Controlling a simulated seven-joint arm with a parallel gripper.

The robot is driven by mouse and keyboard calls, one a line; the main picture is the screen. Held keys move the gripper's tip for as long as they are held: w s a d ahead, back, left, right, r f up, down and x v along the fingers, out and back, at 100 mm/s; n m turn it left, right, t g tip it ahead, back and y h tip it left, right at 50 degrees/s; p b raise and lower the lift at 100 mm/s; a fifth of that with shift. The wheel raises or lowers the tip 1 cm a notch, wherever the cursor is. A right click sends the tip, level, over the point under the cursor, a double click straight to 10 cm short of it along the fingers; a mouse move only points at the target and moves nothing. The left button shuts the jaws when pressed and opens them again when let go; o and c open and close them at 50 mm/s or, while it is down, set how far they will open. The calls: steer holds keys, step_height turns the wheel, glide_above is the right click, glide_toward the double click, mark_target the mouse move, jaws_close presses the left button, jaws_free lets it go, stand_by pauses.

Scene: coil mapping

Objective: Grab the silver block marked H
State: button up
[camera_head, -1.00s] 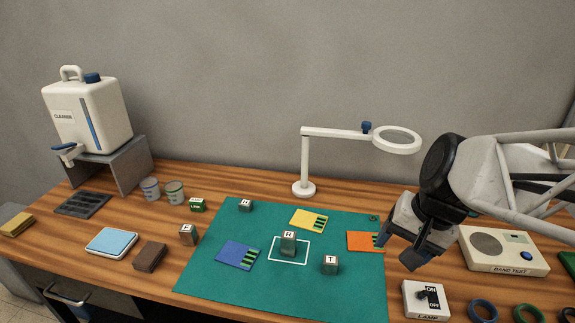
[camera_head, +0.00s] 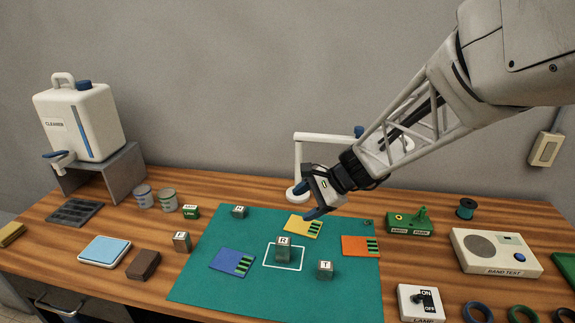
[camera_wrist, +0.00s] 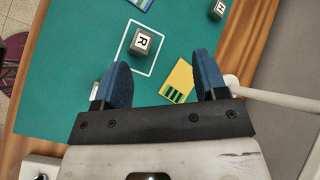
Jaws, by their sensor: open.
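The silver block marked H (camera_head: 239,212) stands at the back left of the green mat (camera_head: 205,280).
Another lettered block (camera_head: 181,242) stands left of the mat. The magnifier lamp (camera_head: 298,165) stands behind the mat, partly covered by my arm. Blue (camera_head: 225,260) and orange (camera_head: 355,246) cards lie on the mat.

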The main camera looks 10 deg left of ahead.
steer(key=w+a+f+m+y, duration=0.2)
steer(key=w+a+f+m, duration=0.2)
steer(key=w+a+f, duration=0.3)
steer(key=m+t+y, duration=0.1)
steer(key=m+y, duration=0.1)
steer(key=m, duration=0.3)
glide_toward(240, 209)
steer(key=shift+x, duration=0.85)
steer(key=shift+f, duration=0.15)
steer(key=shift+x, duration=1.2)
steer(key=shift+x, duration=2.65)
steer(key=shift+c, duration=0.5)
